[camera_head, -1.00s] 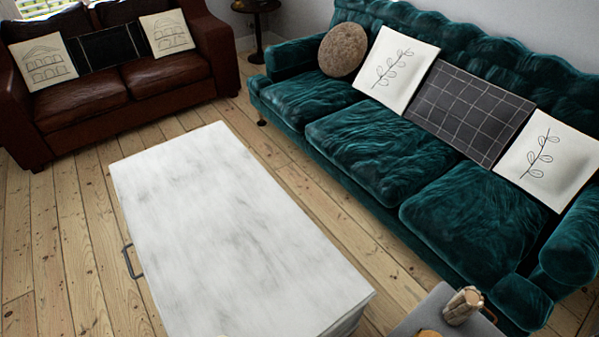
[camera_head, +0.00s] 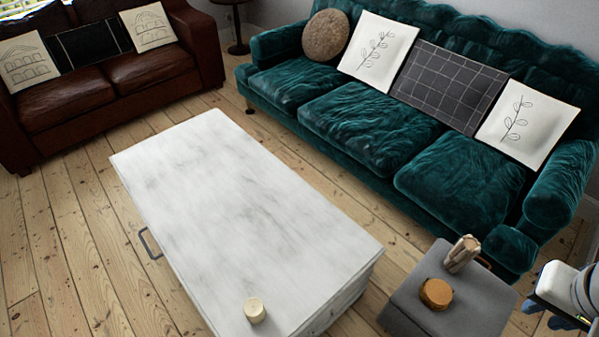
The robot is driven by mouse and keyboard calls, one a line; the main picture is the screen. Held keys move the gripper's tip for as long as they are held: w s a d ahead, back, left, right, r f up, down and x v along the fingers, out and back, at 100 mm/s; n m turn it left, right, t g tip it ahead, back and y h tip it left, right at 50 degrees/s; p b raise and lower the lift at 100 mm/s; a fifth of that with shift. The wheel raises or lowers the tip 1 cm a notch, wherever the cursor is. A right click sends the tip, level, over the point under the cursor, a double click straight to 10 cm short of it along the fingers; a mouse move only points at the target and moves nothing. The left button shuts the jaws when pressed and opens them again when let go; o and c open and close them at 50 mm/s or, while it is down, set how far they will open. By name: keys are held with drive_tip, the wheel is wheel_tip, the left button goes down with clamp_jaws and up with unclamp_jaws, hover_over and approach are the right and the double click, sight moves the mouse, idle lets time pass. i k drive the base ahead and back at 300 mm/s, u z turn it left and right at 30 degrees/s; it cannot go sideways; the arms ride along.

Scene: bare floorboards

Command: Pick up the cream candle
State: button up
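The cream candle (camera_head: 255,311) is a short, pale cylinder standing upright near the front end of the white marbled coffee table (camera_head: 225,205). It is clear of other things on the tabletop. My gripper (camera_head: 543,313) is at the lower right edge of the view, partly cut off by the frame. Its dark blue fingertips look apart, with nothing seen between them. It is well to the right of the candle, beyond the grey side table.
A grey side table (camera_head: 400,316) stands right of the coffee table, holding an orange-brown round object (camera_head: 436,293) and a tan upright object (camera_head: 462,254). A teal sofa (camera_head: 365,135) is behind; a brown leather sofa (camera_head: 95,95) is back left. Floorboards are bare at left.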

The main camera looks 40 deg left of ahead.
sight(253, 309)
drive_tip(key=u, duration=1.05)
drive_tip(key=k, duration=0.1)
drive_tip(key=u, duration=3)
drive_tip(key=k, duration=1.2)
drive_tip(key=z, duration=1)
drive_tip(key=i, duration=1)
drive_tip(key=u, duration=0.05)
